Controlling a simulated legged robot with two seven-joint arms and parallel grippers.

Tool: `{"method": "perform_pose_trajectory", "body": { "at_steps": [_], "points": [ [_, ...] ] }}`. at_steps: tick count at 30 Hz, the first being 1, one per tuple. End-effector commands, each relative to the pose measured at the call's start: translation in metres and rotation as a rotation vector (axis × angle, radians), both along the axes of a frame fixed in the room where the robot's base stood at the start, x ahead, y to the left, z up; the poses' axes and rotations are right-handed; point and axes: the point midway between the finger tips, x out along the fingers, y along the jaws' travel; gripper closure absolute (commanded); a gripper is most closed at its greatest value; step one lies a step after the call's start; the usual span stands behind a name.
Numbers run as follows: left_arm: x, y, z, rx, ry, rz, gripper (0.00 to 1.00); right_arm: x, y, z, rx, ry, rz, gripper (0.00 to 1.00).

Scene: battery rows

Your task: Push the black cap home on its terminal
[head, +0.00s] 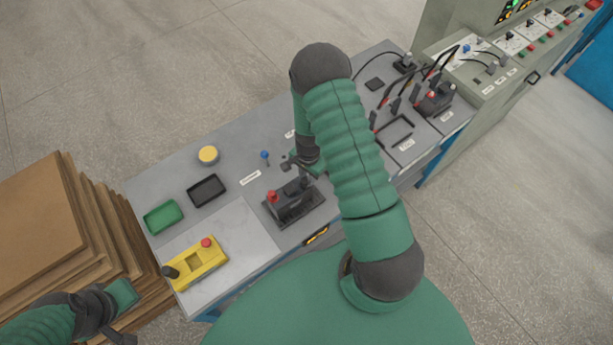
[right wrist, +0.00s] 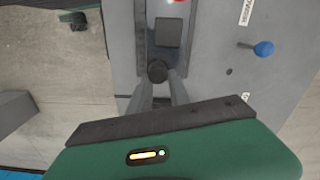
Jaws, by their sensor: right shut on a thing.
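The black cap (right wrist: 157,71) is between the two fingertips of my right gripper (right wrist: 158,80) in the right wrist view. It sits at the near end of the battery, in line with its grey top. In the head view the dark battery (head: 293,206) lies on the bench, with a red cap (head: 272,197) at its left end. My right gripper (head: 304,180) reaches down to its right end and hides the black cap there. Whether the cap is fully seated cannot be told. My left gripper (head: 115,297) is at the lower left, its fingers unclear.
A blue-knobbed lever (head: 264,155) stands behind the battery. Green (head: 163,217) and black (head: 207,190) trays, a yellow disc (head: 208,155) and a yellow box (head: 198,264) are on the left. Another battery with cables (head: 437,97) is at the right. Stacked boards (head: 80,230) stand beside the bench.

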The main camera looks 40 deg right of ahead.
Motion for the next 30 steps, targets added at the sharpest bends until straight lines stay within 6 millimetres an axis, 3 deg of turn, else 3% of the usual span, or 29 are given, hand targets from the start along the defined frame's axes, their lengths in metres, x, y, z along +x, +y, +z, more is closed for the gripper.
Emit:
{"method": "perform_pose_trajectory", "body": {
  "at_steps": [30],
  "points": [
    [0.0000,-0.0001,-0.0070,0.000,0.000,0.000,1.00,-0.0014,0.0002,-0.0088,-0.003,0.003,-0.001,1.00]
  ]
}}
